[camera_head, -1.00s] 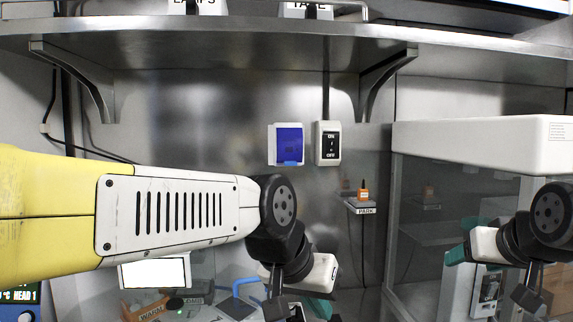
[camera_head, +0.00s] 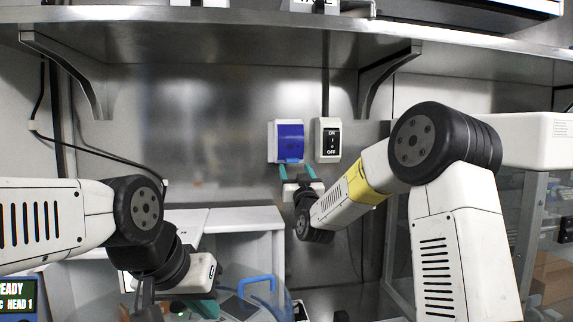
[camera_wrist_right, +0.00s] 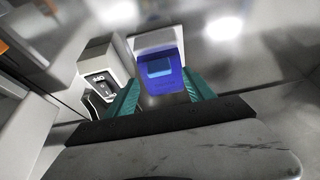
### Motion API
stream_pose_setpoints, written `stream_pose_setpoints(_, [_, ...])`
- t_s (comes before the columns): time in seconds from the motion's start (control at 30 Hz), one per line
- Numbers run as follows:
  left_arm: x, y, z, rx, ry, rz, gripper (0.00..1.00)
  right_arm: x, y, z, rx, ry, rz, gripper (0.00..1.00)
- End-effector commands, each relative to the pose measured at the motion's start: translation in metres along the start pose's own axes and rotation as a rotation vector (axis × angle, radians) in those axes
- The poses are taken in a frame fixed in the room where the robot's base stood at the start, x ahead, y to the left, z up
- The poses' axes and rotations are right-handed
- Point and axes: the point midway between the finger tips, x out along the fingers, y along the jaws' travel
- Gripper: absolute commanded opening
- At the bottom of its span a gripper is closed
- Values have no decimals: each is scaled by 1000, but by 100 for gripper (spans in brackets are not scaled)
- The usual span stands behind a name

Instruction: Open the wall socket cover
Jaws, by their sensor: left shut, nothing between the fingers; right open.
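The wall socket has a white frame and a blue cover (camera_head: 290,138), mounted on the steel back wall. The cover looks closed, with a lighter blue tab at its lower edge. My right gripper (camera_head: 298,170) is open just below it, its teal fingers pointing up at the lower edge. In the right wrist view the blue cover (camera_wrist_right: 162,72) lies ahead between and beyond the open fingers (camera_wrist_right: 160,98); I cannot tell whether they touch it. My left gripper (camera_head: 207,308) is shut and empty, low in the picture, away from the socket.
A white on/off switch box (camera_head: 328,140) sits right beside the socket. A steel shelf (camera_head: 250,45) runs above. A glass-sided cabinet (camera_head: 535,230) stands at the right. A blue handle (camera_head: 258,282) shows on the bench below. The wall left of the socket is clear.

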Motion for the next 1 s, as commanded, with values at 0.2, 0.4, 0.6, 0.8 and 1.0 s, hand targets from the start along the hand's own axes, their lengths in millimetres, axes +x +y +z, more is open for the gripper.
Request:
stream_pose_setpoints(0.2, [0,0,0,0,0,0,0,35,0,0,0,1,0,62])
stream_pose_setpoints(0.4, [0,0,0,0,0,0,0,49,0,0,0,-1,-1,62])
stream_pose_setpoints(0.6, [0,0,0,0,0,0,0,50,0,0,0,-2,-1,62])
stream_pose_setpoints(0.8, [0,0,0,0,0,0,0,50,0,0,0,-2,-1,34])
stream_pose_setpoints(1.0, [0,0,0,0,0,0,0,50,0,0,0,-2,-1,0])
